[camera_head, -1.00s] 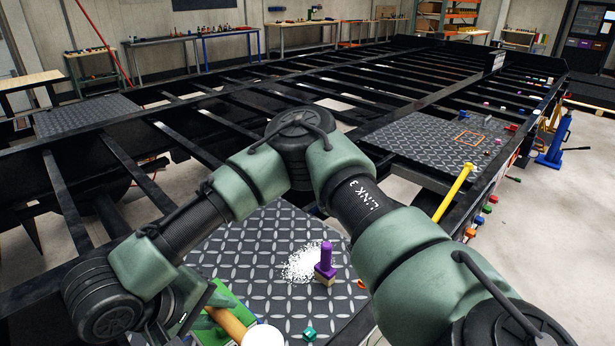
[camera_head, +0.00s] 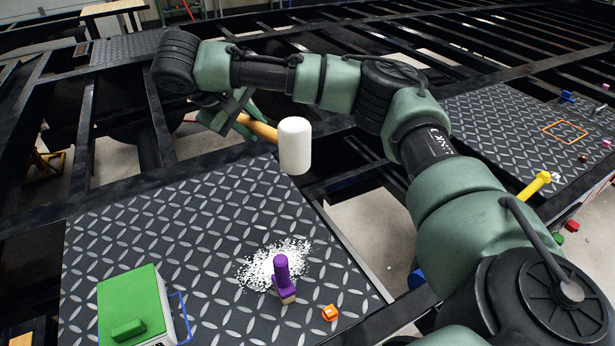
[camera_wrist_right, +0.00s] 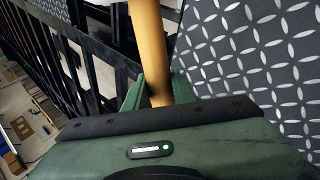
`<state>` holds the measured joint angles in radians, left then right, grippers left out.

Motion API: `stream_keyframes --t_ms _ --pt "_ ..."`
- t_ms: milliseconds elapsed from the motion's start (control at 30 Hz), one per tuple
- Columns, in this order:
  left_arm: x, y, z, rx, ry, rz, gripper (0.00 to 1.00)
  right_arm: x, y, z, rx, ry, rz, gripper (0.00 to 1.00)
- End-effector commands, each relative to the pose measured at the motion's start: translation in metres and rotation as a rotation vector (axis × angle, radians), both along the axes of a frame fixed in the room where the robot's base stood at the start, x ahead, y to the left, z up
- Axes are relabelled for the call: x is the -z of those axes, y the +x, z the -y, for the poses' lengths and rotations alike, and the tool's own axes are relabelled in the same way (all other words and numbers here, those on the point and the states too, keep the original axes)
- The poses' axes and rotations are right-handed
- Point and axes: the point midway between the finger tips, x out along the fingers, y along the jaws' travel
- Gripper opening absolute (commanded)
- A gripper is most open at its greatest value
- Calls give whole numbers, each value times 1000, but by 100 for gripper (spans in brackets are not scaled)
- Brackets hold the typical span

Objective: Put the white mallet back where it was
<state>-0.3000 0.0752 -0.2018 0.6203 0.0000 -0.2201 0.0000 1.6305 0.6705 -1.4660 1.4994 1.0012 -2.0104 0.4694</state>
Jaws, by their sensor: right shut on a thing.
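The mallet has a white head (camera_head: 295,146) and a yellow-brown wooden handle (camera_head: 258,129). My right gripper (camera_head: 238,118) is shut on the handle and holds the mallet in the air, above the far edge of the near diamond plate. The handle also shows in the right wrist view (camera_wrist_right: 150,50), rising from between the fingers (camera_wrist_right: 157,92). My left gripper is not in view.
The near diamond plate (camera_head: 170,215) carries a green-topped box (camera_head: 132,305), a purple-handled brush (camera_head: 282,275), white granules (camera_head: 262,262) and a small orange piece (camera_head: 330,313). A second plate (camera_head: 490,125) at right bears an orange square outline (camera_head: 566,131). Open black beams lie beyond.

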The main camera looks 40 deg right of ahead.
Motion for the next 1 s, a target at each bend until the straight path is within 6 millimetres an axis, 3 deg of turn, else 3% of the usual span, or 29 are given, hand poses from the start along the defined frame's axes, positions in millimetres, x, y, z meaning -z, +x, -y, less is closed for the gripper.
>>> stream_keyframes --t_ms 200,267,600,1000 --pt "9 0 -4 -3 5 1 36 34 0 3 -2 1 -8 0" --pt "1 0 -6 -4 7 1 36 44 0 4 -1 -2 -7 0" --pt "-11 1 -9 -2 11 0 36 128 0 3 -1 -3 -3 0" --pt "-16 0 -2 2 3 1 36 174 0 2 -2 -2 -2 0"
